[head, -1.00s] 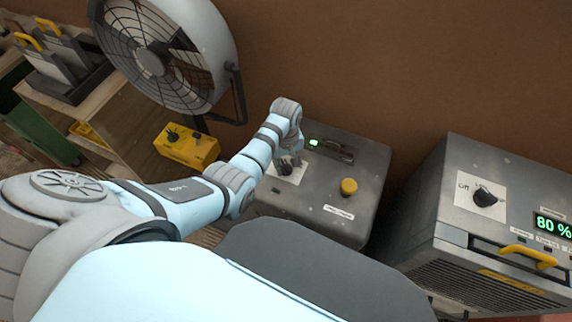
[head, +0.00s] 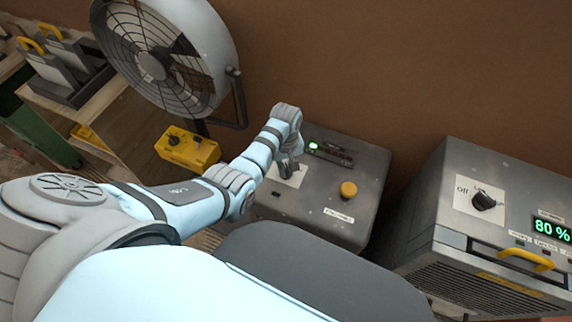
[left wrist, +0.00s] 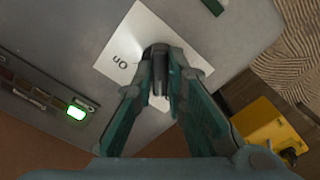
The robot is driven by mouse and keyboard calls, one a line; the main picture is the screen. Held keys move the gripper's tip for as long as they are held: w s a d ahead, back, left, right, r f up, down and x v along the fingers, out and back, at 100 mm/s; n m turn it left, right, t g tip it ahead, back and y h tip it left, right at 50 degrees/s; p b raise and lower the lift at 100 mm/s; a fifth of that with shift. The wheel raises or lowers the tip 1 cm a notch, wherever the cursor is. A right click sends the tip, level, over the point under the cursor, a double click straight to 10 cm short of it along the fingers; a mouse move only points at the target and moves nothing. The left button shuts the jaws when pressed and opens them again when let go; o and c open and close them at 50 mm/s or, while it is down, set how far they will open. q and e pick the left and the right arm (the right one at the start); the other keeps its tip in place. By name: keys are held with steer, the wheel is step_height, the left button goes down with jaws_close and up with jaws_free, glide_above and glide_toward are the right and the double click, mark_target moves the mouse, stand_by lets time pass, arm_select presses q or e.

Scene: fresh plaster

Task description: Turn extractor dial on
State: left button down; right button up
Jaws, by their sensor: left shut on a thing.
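The extractor is a grey box, and its dial panel is a white plate (head: 298,178) on the box top, partly hidden by my left arm in the head view. In the left wrist view the plate (left wrist: 125,42) shows the word "On" beside a dark dial (left wrist: 157,50). My left gripper (left wrist: 161,88) points down at the plate, with its two fingers closed on the dial from both sides. In the head view the left gripper (head: 288,167) sits over the plate. The right gripper is not in view.
To the right stands another grey unit (head: 490,161) with an "Off" dial (head: 484,200) and an 80 % readout. A fan (head: 165,55) and a yellow box (head: 188,150) are left.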

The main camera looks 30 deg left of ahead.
arm_select(q)
steer(key=m+p, duration=0.1)
steer(key=m, duration=0.2)
steer(key=shift+r+p, duration=0.1)
steer(key=shift+p, duration=0.25)
steer(key=m+p, duration=0.1)
steer(key=m, duration=0.3)
steer(key=shift+m, duration=0.3)
steer(key=m+p, duration=0.1)
steer(key=m, duration=0.3)
steer(key=shift+m+p, duration=0.4)
steer(key=shift+m, duration=2.4)
steer(key=c, duration=1.6)
jaws_free()
